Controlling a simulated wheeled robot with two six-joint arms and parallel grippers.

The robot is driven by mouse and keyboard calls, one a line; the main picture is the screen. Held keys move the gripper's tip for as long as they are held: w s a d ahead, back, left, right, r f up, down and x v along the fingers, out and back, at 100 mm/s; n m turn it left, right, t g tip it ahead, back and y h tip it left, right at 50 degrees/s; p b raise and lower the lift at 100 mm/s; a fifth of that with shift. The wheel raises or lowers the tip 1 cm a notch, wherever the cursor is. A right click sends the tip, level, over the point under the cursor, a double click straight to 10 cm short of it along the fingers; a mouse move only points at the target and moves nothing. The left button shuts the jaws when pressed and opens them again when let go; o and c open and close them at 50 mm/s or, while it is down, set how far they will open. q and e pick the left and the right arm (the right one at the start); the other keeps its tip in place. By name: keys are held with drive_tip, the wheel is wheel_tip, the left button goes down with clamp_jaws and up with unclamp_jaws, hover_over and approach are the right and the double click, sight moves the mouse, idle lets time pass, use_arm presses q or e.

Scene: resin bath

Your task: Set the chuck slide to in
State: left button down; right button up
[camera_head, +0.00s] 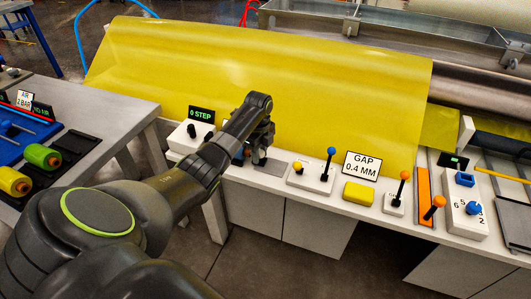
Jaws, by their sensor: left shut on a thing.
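My left gripper (261,153) reaches from the lower left to the pale ledge in front of the yellow sheet. It is shut on a small control on the ledge, which I take to be the chuck slide. The gripper and my arm hide most of this control, and its setting cannot be read. A bit of dark panel with red and blue shows beside the fingers. My right gripper is not in view.
Left of the gripper stand a white box with black knobs (189,137) and a "0 STEP" sign (201,115).

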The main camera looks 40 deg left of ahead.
use_arm(q)
drive_tip(key=c, duration=1.1)
unclamp_jaws()
drive_tip(key=shift+s+a+f, duration=0.1)
drive_tip(key=shift+a, duration=0.15)
drive_tip(key=shift+r, duration=0.3)
wheel_tip(320, 180, up, 17)
drive_tip(key=p, duration=0.4)
drive_tip(key=shift+f, duration=0.2)
